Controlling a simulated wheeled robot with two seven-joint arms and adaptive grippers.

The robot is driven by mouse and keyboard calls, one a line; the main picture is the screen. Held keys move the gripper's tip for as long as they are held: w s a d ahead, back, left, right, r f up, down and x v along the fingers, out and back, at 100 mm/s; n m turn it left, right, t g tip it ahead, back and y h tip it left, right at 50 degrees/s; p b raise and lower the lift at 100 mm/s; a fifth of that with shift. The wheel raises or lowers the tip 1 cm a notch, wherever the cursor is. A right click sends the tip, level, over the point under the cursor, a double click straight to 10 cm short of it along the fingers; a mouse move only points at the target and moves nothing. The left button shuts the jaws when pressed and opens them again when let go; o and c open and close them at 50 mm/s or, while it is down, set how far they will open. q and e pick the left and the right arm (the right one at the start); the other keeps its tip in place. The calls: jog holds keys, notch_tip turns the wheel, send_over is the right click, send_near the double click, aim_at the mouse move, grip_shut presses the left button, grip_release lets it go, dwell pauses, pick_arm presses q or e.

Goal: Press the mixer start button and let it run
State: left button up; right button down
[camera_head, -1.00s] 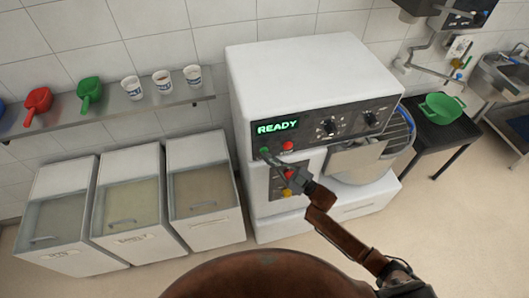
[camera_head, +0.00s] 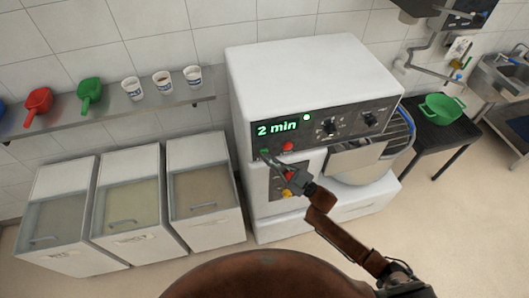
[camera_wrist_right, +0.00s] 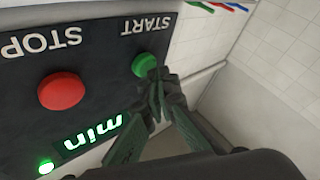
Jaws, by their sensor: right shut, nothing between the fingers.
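The mixer (camera_head: 300,75) is a white machine with a dark control panel. Its display (camera_head: 277,128) reads "2 min" in green, and a small light (camera_head: 306,117) beside it is lit. The green start button (camera_head: 264,152) is at the left below the display, and the red stop button (camera_head: 288,146) is to its right. In the right wrist view, the start button (camera_wrist_right: 145,64) sits under the word START. My right gripper (camera_wrist_right: 160,80) is shut and empty, its fingertips at the button's edge; I cannot tell whether they touch. My left gripper is not in view.
The mixer's bowl and guard (camera_head: 372,158) are on its right side. Several white bins, including one (camera_head: 203,190), stand at left under a shelf (camera_head: 115,110) with scoops and cups. A dark table (camera_head: 442,130) holds a green colander (camera_head: 440,107). The floor at right is clear.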

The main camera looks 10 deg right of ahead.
jog(key=shift+s, duration=0.45)
jog(key=s+p, duration=0.2)
jog(key=s, duration=0.3)
jog(key=shift+d, duration=0.2)
dwell(0.7)
